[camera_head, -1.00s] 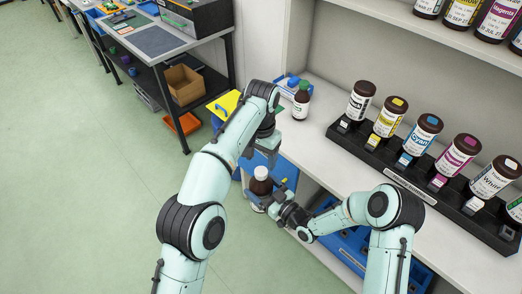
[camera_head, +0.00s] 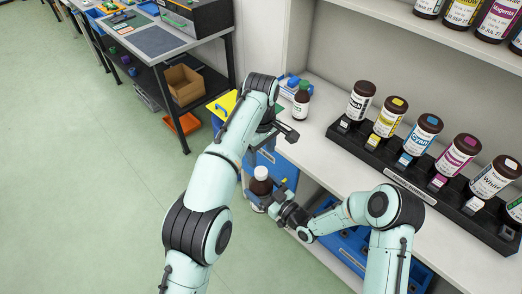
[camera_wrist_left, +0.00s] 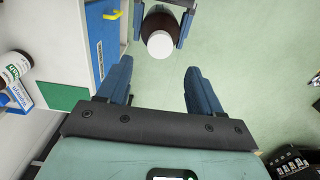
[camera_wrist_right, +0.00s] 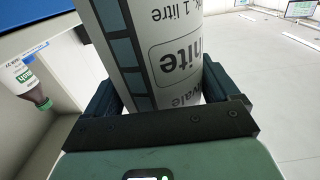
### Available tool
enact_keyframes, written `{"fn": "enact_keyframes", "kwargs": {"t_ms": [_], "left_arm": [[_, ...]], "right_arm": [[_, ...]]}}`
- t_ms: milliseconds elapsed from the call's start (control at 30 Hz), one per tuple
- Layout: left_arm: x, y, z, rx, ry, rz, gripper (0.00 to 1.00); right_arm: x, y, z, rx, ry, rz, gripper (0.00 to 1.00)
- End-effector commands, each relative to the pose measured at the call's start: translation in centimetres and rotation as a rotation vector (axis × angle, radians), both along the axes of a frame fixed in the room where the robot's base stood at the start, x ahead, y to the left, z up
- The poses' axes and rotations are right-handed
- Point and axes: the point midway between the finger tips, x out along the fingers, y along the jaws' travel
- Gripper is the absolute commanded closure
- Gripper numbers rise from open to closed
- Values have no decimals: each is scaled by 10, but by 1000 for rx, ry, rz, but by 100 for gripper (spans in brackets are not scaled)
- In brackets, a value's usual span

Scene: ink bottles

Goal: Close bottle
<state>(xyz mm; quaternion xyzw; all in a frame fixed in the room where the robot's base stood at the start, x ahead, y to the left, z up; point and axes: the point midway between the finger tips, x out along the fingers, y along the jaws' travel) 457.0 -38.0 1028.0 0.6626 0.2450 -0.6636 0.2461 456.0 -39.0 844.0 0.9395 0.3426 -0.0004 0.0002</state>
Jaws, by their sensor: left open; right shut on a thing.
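A dark brown bottle (camera_head: 260,186) with a round white cap (camera_head: 261,172) on top stands upright in my right gripper (camera_head: 272,197), in front of the shelf. My right gripper is shut around its body; its white label (camera_wrist_right: 177,60) fills much of the right wrist view. In the left wrist view, the white cap (camera_wrist_left: 160,44) sits on the bottle between the right fingers. I cannot tell how tight it is. My left gripper (camera_head: 288,132) is open and empty, higher than the cap and apart from it; its fingers (camera_wrist_left: 160,85) frame nothing.
A small dark bottle with a green-and-white label (camera_head: 301,102) stands on the white counter (camera_head: 325,101) by a blue holder. A black rack (camera_head: 410,181) of several ink bottles is further right. Blue bins (camera_head: 350,245) lie below the counter. Green floor is clear at left.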

Motion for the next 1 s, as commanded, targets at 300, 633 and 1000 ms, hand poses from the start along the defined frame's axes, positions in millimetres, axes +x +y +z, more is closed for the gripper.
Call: {"fn": "enact_keyframes", "kwargs": {"t_ms": [300, 633, 1000], "left_arm": [[0, 0, -14, 1, 3, -2, 35], [0, 0, -64, 2, 3, -2, 35], [0, 0, -81, 0, 0, -2, 35]], "right_arm": [[0, 0, 2, 2, -4, 0, 97], [0, 0, 2, 2, -4, 0, 97], [0, 0, 2, 2, -4, 0, 97]]}}
